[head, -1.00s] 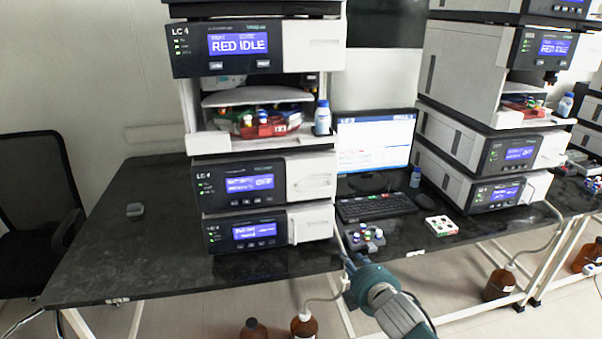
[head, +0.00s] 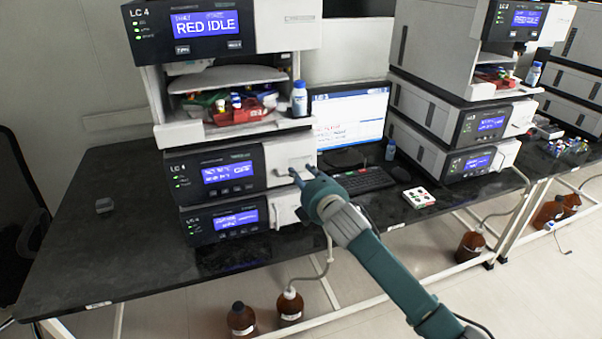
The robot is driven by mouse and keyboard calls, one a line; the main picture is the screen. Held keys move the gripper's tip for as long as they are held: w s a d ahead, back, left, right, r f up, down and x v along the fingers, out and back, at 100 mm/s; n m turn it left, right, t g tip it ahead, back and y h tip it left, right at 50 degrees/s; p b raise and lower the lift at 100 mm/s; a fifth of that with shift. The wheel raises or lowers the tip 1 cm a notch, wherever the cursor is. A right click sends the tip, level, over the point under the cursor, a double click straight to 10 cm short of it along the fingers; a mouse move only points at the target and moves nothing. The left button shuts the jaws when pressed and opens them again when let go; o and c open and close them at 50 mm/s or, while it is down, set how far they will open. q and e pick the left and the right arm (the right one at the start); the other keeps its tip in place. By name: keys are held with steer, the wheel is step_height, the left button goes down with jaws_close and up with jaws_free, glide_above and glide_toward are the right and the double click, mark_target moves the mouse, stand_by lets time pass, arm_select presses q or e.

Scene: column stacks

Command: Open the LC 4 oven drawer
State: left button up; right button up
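The left LC 4 stack has a top unit (head: 215,27) with a "RED IDLE" display, an open tray compartment below it, and two lower units. The middle unit (head: 213,175), with a blue display that seems to read OFF, has a white front panel (head: 291,152) on its right side with a handle; it looks shut. The bottom unit (head: 223,220) also has a white right panel and handle. My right gripper (head: 304,170) has its two fingers spread, with the tips in front of the middle unit's white panel, near its handle. Contact cannot be told. My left gripper is not in view.
A monitor (head: 347,117) and keyboard (head: 357,181) stand right of the stack. A white block with colored caps (head: 419,197) lies on the dark bench. A second stack (head: 455,115) stands further right. Brown bottles (head: 290,305) are on the floor.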

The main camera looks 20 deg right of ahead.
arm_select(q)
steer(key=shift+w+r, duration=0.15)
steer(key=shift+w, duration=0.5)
arm_select(e)
steer(key=shift+w+f, duration=0.15)
steer(key=shift+w, duration=0.5)
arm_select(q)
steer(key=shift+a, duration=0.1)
arm_select(e)
steer(key=shift+c, duration=0.8)
jaws_close()
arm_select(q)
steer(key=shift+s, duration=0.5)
arm_select(e)
steer(key=shift+s, duration=0.15)
